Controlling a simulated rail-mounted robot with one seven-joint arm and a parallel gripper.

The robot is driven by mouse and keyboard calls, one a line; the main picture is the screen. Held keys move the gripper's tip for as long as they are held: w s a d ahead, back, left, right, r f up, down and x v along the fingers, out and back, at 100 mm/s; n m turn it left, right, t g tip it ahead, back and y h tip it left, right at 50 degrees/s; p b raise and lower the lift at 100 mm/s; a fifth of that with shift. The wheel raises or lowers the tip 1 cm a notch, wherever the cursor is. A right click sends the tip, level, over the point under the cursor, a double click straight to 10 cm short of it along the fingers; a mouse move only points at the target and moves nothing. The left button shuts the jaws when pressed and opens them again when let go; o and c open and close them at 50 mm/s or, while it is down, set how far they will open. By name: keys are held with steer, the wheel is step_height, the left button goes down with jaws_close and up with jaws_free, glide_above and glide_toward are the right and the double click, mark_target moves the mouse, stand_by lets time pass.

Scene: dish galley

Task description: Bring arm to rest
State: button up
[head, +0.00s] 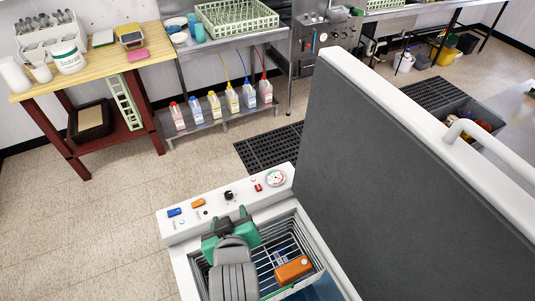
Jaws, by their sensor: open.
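My gripper (232,221), green with dark tips behind a grey ribbed wrist, shows at the bottom centre of the head view. Its jaws are apart, and I see nothing held between them. It is over the left part of a wire basket (268,276) in a white tank unit (178,237). I cannot tell its height above the basket or whether it touches. An orange block-like item (293,268) lies in the basket to the right of the gripper. My wrist hides part of the basket.
A large grey panel with white edges (390,160), apparently a raised lid, stands close on the right. A control panel (226,203) runs behind the basket. A wooden table (100,75) and a shelf of bottles (218,118) stand farther back. Open floor (90,220) lies left.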

steer(key=s+d+r+m+t+h, duration=0.1)
steer(key=d+r+m+t, duration=0.3)
steer(key=r, duration=0.9)
steer(key=s+d+r+m+t+h, duration=0.15)
steer(key=d+r, duration=0.35)
steer(key=r, duration=0.8)
steer(key=s+r+t+b, duration=0.8)
steer(key=s+b, duration=0.2)
steer(key=b, duration=0.2)
step_height(320, 180, up, 20)
steer(key=p, duration=2)
steer(key=shift+w+a+f+y, duration=0.2)
steer(key=shift+w+a+y, duration=0.15)
steer(key=shift+w+a, duration=0.05)
